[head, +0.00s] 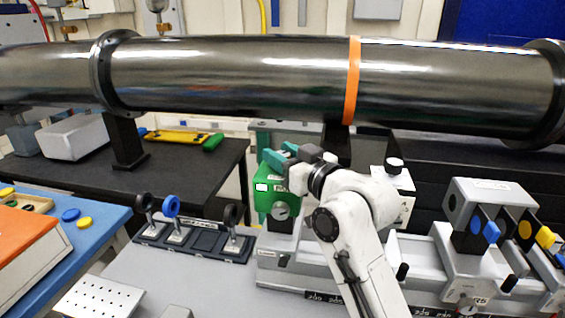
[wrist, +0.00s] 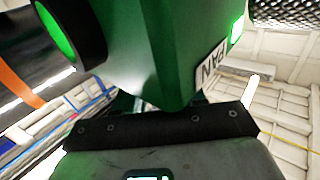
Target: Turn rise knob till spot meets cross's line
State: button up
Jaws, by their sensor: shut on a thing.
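A green box (head: 272,187) with a small lit white window sits at mid picture in the head view, above the grey rail. My gripper (head: 284,158) is at its top, teal fingers closed against it. In the wrist view the green box (wrist: 155,45) fills the space before my gripper; the fingertips and exact contact are hidden. A small round dial (head: 281,211) shows low on its front. A black knob (head: 394,163) stands on a white block to the right. I cannot tell which knob is the rise knob. No spot or cross can be made out.
A long dark pipe (head: 230,78) with an orange band crosses behind. A dark tray (head: 205,241) with several round-headed holders lies left. A grey rail (head: 420,262) carries a housing (head: 487,195) and coloured discs at right. A blue table (head: 95,222) is at far left.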

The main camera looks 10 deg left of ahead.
jog(key=shift+w+d+f+n+g+y+b, duration=0.15)
jog(key=shift+n+g+y+b, duration=0.3)
jog(key=shift+b, duration=0.3)
jog(key=shift+g, duration=0.25)
jog(key=shift+r+n+y, duration=0.2)
jog(key=shift+n+y, duration=0.05)
jog(key=o, duration=1)
jog(key=shift+c, duration=0.2)
jog(key=b+v, duration=0.2)
jog(key=v, duration=0.8)
jog(key=shift+s+d, duration=0.25)
jog(key=shift+s, duration=0.1)
jog(key=shift+r, duration=0.1)
